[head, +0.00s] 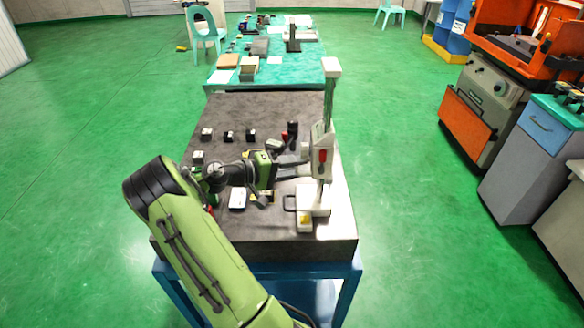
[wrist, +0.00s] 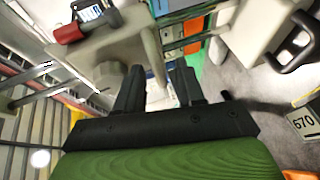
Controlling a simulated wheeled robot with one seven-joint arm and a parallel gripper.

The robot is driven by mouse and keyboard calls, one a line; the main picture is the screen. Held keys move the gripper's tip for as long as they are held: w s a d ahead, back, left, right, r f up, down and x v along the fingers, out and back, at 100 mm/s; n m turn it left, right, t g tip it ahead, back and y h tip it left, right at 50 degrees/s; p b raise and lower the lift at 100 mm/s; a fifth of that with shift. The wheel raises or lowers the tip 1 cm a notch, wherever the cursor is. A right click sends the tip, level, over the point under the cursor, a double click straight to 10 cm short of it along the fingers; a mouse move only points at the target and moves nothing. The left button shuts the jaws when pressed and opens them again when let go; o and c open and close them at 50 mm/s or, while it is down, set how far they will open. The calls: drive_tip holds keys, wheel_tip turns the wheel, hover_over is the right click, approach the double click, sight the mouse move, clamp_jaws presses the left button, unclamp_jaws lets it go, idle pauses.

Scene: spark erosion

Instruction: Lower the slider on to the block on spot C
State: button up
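The slider (head: 321,152) is a pale grey body with a red part, partway up the upright column (head: 329,95) of a measuring stand. The stand's pale base (head: 318,199) rests at the right of the dark stone plate. A small block with a yellow patch (head: 305,219) is at the base's front; I cannot read any spot letter. My gripper (head: 301,166) reaches the slider from the left. In the wrist view, the slider (wrist: 115,45) lies just past my fingers (wrist: 158,72), which stand apart with a gap; whether one finger touches it is unclear.
The dark stone plate (head: 255,110) holds several small blocks (head: 228,136) on its left and a white box (head: 237,199). A block marked 670 (wrist: 304,122) shows in the wrist view. The plate's far part is clear.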

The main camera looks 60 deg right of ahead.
clamp_jaws()
wheel_tip(320, 180, down, 7)
drive_tip(key=b, duration=0.4)
drive_tip(key=shift+a, duration=0.15)
drive_tip(key=shift+c, duration=0.7)
unclamp_jaws()
drive_tip(key=shift+o, duration=0.7)
drive_tip(key=shift+r, duration=0.15)
drive_tip(key=shift+w, duration=0.1)
drive_tip(key=v, duration=1.5)
drive_tip(key=shift+w+a+p, duration=0.15)
drive_tip(key=shift+w+p, duration=0.05)
drive_tip(key=shift+p, duration=0.2)
